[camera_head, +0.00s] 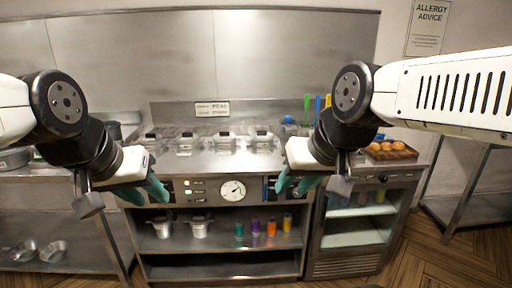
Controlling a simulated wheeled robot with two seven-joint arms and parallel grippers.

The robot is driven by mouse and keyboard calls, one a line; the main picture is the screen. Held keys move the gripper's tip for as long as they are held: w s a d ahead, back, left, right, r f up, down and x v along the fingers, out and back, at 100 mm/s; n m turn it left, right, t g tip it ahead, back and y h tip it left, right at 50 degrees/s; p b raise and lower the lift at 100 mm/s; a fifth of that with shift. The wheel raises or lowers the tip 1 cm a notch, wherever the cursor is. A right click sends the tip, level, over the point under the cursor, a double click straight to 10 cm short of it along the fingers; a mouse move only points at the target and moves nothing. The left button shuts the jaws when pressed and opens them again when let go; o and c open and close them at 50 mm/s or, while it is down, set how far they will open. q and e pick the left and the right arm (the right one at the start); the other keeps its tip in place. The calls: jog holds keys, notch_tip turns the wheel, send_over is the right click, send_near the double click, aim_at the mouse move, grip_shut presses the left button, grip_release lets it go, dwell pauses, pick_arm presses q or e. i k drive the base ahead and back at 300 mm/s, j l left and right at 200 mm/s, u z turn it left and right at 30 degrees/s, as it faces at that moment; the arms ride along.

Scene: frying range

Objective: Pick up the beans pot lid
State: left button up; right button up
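Several metal lids with handles sit in a row on the steel range top. They are a far-left lid (154,143), a second lid (185,145), a third lid (224,143) and a right lid (262,140). I cannot tell which one belongs to the beans pot; no beans label is readable. My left gripper (149,197) hangs in front of the range, at the left of its control panel, below and nearer than the lids. My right gripper (291,188) hangs before the panel's right side. Both have teal fingers spread apart with nothing between them.
A sign (212,109) stands behind the lids. The control panel has a round gauge (232,190). The shelf below holds two metal pots (199,227) and several coloured cups (271,228). A tray of brown food (390,150) sits at right, near upright coloured utensils (317,108).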

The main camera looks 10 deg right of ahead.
aim_at(223, 137)
jog(key=i+j+u, duration=0.1)
jog(key=i, duration=0.55)
jog(key=i+j+u, duration=0.1)
jog(key=i+j, duration=0.2)
jog(key=i, duration=0.3)
jog(key=i+j+u, duration=0.15)
jog(key=i, duration=0.5)
